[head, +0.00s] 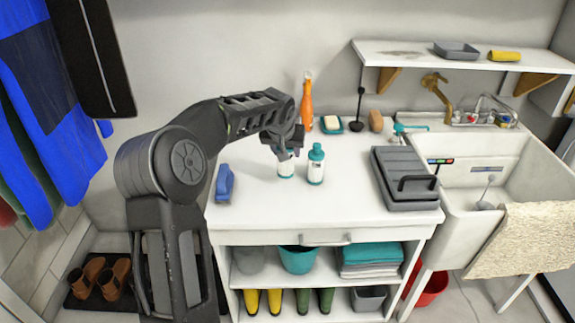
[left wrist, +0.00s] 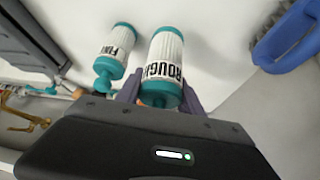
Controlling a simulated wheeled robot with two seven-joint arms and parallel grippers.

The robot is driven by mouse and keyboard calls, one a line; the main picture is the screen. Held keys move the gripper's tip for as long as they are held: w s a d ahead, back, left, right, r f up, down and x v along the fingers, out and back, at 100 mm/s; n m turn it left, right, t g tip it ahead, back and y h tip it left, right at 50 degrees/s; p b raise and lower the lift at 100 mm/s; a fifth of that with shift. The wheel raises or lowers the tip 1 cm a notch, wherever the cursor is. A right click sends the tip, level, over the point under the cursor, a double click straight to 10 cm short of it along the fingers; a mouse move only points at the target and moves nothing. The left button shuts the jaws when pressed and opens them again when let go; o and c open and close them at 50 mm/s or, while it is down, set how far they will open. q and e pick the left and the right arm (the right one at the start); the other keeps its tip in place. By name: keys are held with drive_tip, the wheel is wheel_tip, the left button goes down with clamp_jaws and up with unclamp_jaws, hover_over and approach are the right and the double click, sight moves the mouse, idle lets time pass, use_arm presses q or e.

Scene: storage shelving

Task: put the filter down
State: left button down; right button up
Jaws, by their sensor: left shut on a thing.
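My left gripper (head: 287,153) is shut on a white pleated filter (head: 286,169) with teal ends. In the left wrist view, this filter (left wrist: 165,58) reads "ROUGH" and sits between the gripper's fingers (left wrist: 160,92). It is upright at the white counter top (head: 258,208); I cannot tell whether its base touches. A second filter (head: 316,167) with a teal top stands just to its right, apart from it. In the left wrist view, that filter (left wrist: 118,42) has a partly readable label starting "FIN". The gripper hides the held filter's top in the head view. My right gripper is not in view.
A blue brush (head: 225,182) lies at the counter's left edge. An orange bottle (head: 307,103), a soap dish (head: 331,125) and a black utensil (head: 358,108) stand behind. The front middle counter is clear.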

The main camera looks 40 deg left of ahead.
sight(286, 164)
use_arm(q)
drive_tip(key=shift+f, duration=2.4)
drive_tip(key=shift+f+b, duration=0.2)
drive_tip(key=shift+b, duration=0.1)
drive_tip(key=c, duration=0.7)
unclamp_jaws()
drive_tip(key=shift+c, duration=0.2)
drive_tip(key=shift+r, duration=0.1)
drive_tip(key=shift+r+p, duration=0.15)
drive_tip(key=shift+p, duration=0.15)
drive_tip(key=v, duration=1.1)
drive_tip(key=shift+s+d+r, duration=0.2)
drive_tip(key=shift+r, duration=0.15)
